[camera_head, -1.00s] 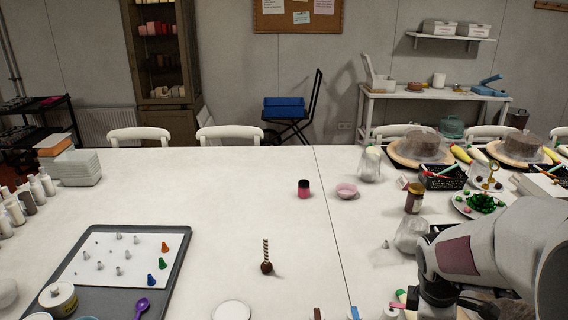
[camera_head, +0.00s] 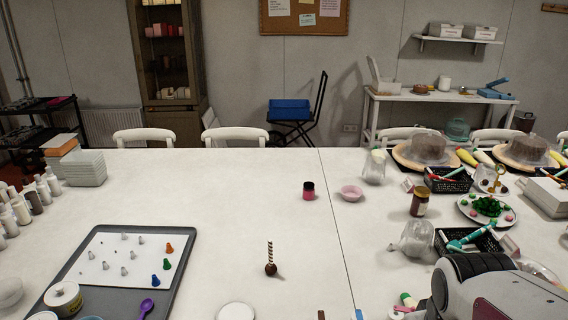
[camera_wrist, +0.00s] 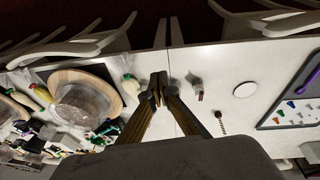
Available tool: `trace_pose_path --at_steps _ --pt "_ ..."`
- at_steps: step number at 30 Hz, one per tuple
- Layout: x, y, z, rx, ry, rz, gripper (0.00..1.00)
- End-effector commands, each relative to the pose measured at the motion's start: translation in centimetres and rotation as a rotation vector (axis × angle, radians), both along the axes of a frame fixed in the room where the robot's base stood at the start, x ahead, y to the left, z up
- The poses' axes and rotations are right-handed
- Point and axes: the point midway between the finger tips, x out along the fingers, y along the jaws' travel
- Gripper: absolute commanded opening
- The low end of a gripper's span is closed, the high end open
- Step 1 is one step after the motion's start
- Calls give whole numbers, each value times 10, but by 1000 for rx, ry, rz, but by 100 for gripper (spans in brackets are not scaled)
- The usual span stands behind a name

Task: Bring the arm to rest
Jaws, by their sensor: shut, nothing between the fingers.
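My arm reaches in from the bottom right corner of the head view, and its gripper end is out of that picture. In the wrist view my gripper (camera_wrist: 157,92) is shut, its fingertips together with nothing between them. It hangs above the white table (camera_head: 240,200), apart from anything on it. In the wrist view a cake on a wooden turntable (camera_wrist: 62,80) lies left of the fingers.
A grey tray (camera_head: 185,245) with piping tips is at the left front. A chocolate ball with a striped stick (camera_head: 270,268) stands mid-table. Near my arm are a dark basket (camera_head: 470,238), a clear bag (camera_head: 416,238) and a brown jar (camera_head: 419,200). The table's back middle is clear.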

Motion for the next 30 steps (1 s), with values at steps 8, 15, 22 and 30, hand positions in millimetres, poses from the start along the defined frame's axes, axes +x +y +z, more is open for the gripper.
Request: trace_pose_path --at_steps 8,15,22,30 --pt "-25 23 20 68 -85 -117 0" --pt "-41 38 37 98 -170 -103 0" --pt "-49 46 53 105 -251 -67 0" --pt "-50 50 60 107 -280 -48 0"
